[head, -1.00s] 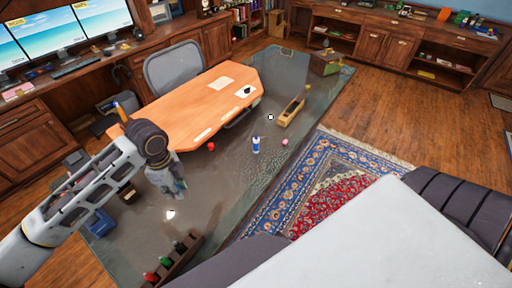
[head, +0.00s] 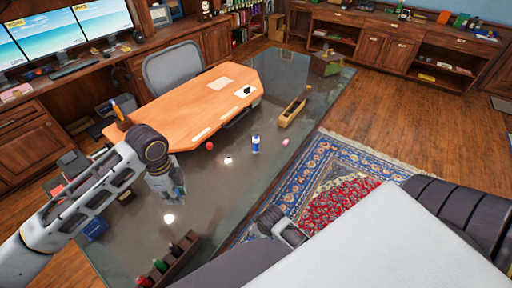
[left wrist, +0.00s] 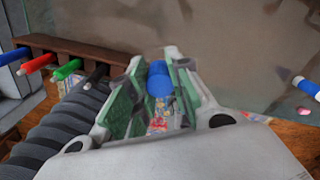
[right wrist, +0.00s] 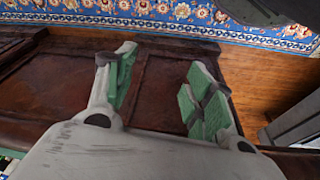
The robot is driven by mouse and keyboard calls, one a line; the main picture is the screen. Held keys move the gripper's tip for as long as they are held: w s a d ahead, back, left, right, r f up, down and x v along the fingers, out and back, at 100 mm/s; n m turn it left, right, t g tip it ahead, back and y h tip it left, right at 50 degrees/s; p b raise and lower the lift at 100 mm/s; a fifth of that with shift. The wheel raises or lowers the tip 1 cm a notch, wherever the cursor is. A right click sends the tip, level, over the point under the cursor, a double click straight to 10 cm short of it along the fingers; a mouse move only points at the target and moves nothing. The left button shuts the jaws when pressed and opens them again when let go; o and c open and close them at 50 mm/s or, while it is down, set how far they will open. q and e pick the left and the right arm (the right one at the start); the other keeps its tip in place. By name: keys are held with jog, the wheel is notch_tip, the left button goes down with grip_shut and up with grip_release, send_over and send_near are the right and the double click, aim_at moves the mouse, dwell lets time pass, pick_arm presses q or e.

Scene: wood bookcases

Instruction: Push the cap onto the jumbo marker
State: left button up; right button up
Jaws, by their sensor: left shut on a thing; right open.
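My left gripper (head: 172,190) hangs above the glass table at the left. In the left wrist view it is shut on a blue, rounded piece (left wrist: 158,80) that looks like the cap; a patterned patch shows below it. A white and blue cylinder (head: 255,143), probably the jumbo marker, stands upright on the glass, to the right of and apart from the left gripper. It also shows at the right edge of the left wrist view (left wrist: 305,88). My right gripper (head: 283,228) is low near my body; its open, empty fingers show in the right wrist view (right wrist: 160,75).
A dark wooden rack (head: 178,262) with several coloured markers lies at the table's near end. The glass table (head: 215,205) also bears a red ball (head: 209,146), a pink piece (head: 285,142) and a wooden tool (head: 293,110). An orange desk (head: 190,105) stands behind.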

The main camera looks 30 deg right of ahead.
aim_at(255, 144)
jog(key=w+d+r+n+t+h+b, duration=0.1)
jog(key=w+d+r+n, duration=0.15)
jog(key=r, duration=0.35)
jog(key=w+d+r+n+t+b, duration=0.1)
jog(key=r+n+b, duration=0.15)
jog(key=r, duration=0.35)
jog(key=w+d+r+n+t+h, duration=0.1)
jog(key=w+n, duration=0.2)
jog(key=w+d+r+n+t, duration=0.1)
jog(key=w+d+n, duration=0.1)
jog(key=w+n, duration=0.1)
jog(key=w+d+r+n+t+h, duration=0.1)
jog(key=w+d+n, duration=0.1)
jog(key=n, duration=0.3)
jog(key=shift+w+d+t+h, duration=0.1)
jog(key=shift+w+t+h, duration=0.2)
jog(key=shift+w+t, duration=0.15)
jog(key=w+d+r+n+t+h, duration=0.1)
jog(key=w+d+r+n+t, duration=0.2)
jog(key=w+n, duration=0.6)
jog(key=shift+d+r+n+t, duration=0.35)
jog(key=shift+d+n, duration=0.7)
jog(key=shift+n, duration=1.55)
jog(key=shift+w+f, duration=0.1)
jog(key=shift+f, duration=0.05)
jog(key=shift+w, duration=0.1)
jog(key=shift+x, duration=3.1)
jog(key=shift+w+d, duration=0.1)
jog(key=shift+w, duration=0.15)
